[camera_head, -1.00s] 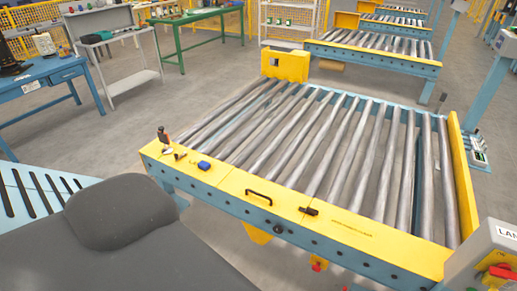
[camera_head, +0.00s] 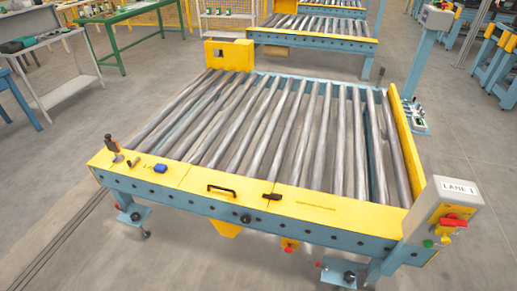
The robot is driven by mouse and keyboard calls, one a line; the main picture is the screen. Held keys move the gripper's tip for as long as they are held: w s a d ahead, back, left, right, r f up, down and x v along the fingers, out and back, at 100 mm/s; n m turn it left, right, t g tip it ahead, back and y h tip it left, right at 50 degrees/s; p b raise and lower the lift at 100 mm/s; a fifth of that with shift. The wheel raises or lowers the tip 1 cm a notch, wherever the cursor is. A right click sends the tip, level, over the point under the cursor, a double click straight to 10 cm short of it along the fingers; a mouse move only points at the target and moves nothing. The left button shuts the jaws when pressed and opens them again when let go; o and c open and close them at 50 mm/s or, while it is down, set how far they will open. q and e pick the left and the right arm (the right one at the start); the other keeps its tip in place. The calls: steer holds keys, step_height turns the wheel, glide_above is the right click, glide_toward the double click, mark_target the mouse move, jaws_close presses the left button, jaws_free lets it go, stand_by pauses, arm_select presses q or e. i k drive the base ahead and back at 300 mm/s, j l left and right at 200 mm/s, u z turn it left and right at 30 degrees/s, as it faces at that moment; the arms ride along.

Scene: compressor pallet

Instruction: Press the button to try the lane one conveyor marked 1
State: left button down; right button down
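The lane one conveyor (camera_head: 270,150) fills the middle of the head view, with bare steel rollers and a yellow front plate. At its front right corner stands a grey and yellow control box (camera_head: 447,205) labelled "LANE 1". A red control (camera_head: 453,222) shows on the box's front, with a small green button (camera_head: 428,243) at its lower left. Neither of my grippers is in view.
A hammer (camera_head: 113,148), a blue item (camera_head: 160,168) and a black handle (camera_head: 221,189) are on the front plate. A yellow block (camera_head: 229,55) stands at the far left corner. More conveyors (camera_head: 313,36) are behind. Grey floor (camera_head: 475,140) is open at right.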

mark_target(428, 243)
steer(key=z, duration=1.6)
